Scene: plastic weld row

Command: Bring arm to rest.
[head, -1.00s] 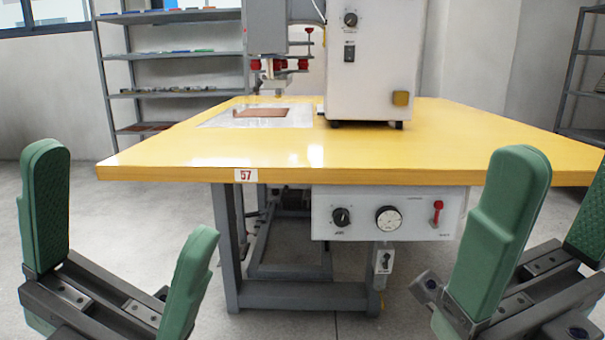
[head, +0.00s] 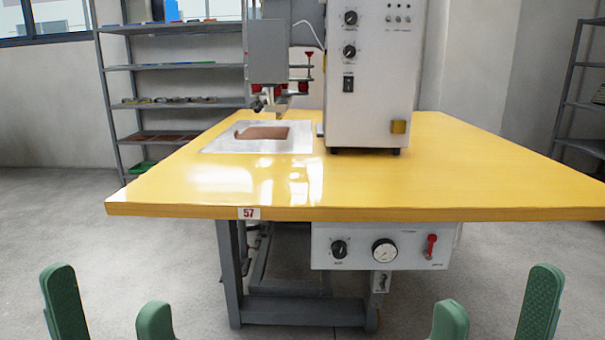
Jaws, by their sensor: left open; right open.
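My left gripper (head: 110,310) shows at the bottom left of the head view as two green fingers. They stand apart with nothing between them. My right gripper (head: 494,310) shows at the bottom right, also as two green fingers apart and empty. Both grippers are in front of the yellow table and appear lower than its top, touching nothing that I can see. The rest of both arms is out of the frame.
A yellow table (head: 420,190) with a white welding machine (head: 370,85) stands ahead. A brown sheet (head: 265,132) lies on a metal plate (head: 215,146) under the press head. A control box (head: 400,250) hangs below the tabletop. Shelves (head: 180,68) stand behind left. Floor shows at both sides.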

